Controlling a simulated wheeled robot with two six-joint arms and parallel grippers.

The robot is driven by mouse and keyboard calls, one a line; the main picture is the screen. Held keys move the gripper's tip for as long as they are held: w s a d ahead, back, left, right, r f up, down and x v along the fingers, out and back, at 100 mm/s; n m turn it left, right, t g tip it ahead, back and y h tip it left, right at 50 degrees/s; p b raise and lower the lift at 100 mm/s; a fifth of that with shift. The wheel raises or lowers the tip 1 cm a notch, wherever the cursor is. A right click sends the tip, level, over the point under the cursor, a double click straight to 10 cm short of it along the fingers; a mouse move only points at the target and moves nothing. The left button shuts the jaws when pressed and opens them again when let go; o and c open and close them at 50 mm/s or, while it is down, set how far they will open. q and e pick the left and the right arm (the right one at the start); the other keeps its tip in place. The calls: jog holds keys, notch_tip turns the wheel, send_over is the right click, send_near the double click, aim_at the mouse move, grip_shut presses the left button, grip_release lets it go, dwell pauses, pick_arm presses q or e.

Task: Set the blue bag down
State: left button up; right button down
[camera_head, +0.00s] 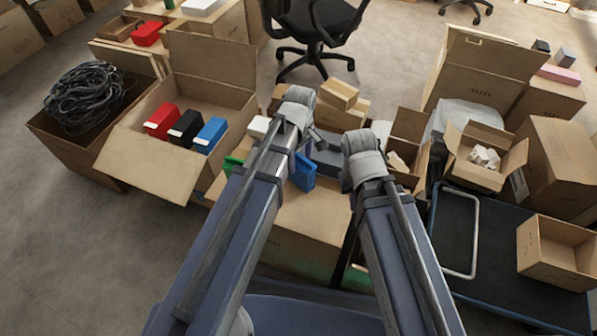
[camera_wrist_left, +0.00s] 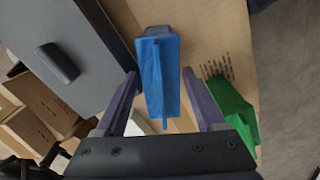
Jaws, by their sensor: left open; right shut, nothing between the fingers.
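The blue bag (camera_head: 303,172) is partly hidden behind my left arm in the head view. In the left wrist view, the blue bag (camera_wrist_left: 161,78) is between the spread fingers of my left gripper (camera_wrist_left: 159,75), with gaps on both sides. The bag is over the brown top of a carton (camera_head: 310,220); I cannot tell its exact contact with it. My left gripper is open. My right arm shows in the head view, but its gripper is hidden.
A green bag (camera_wrist_left: 232,108) is close to the right finger; a grey box (camera_wrist_left: 65,50) with a dark handle lies left. An open carton (camera_head: 150,160) holds red, black and blue items. A flat cart (camera_head: 510,260) stands right. Bare floor lies left.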

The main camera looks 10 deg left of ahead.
pick_arm(q)
jog(key=f+b, duration=0.5)
jog(key=shift+w+a+f, duration=0.1)
jog(key=shift+a+f, duration=0.05)
jog(key=shift+a, duration=0.1)
pick_arm(e)
notch_tip(320, 180, down, 5)
jog(key=shift+f, duration=0.1)
pick_arm(q)
grip_shut()
